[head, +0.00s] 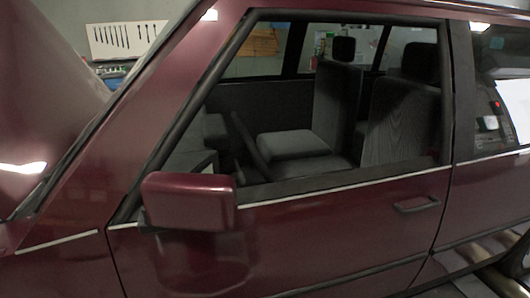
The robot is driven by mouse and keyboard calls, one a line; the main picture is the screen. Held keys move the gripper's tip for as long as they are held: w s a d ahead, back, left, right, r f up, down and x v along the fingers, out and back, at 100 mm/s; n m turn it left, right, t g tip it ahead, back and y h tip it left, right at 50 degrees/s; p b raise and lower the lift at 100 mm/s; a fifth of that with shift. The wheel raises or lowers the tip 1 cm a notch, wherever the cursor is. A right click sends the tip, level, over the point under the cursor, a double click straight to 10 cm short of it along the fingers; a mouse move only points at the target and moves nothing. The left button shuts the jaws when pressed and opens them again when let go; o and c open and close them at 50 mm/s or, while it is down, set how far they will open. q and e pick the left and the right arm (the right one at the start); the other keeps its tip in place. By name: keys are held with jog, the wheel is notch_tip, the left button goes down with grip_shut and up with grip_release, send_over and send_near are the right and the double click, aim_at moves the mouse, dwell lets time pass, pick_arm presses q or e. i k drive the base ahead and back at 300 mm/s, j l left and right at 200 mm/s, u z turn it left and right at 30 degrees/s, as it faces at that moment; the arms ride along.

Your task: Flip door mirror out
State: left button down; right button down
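The door mirror (190,201) is a dark red, box-shaped housing at the front lower corner of the car's side window. Its smooth painted shell faces me, and its glass face is hidden from this view. It is attached to the dark red front door (335,235). Neither of my grippers shows in the head view, and nothing is seen touching the mirror.
The car door has a handle (417,205) at the right and a window showing grey seats (318,115) inside. The raised hood (45,90) stands at the left. A tool board (126,39) hangs behind. The space around the mirror looks clear.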

aim_at(187, 201)
jog(key=l+u, duration=0.2)
jog(key=u, duration=0.2)
jog(key=l+u, duration=0.25)
jog(key=u, duration=0.15)
jog(key=l+u, duration=0.1)
jog(key=l, duration=0.35)
jog(key=k+l+u, duration=0.1)
jog(key=l, duration=0.4)
jog(key=l+u, duration=0.1)
jog(key=l, duration=0.35)
jog(key=k+l+u, duration=0.1)
jog(key=l, duration=0.35)
jog(key=k+l+u, duration=0.1)
jog(key=l, duration=0.35)
jog(key=k+l, duration=0.1)
jog(key=l, duration=0.25)
jog(key=k+l, duration=0.15)
jog(key=l, duration=0.25)
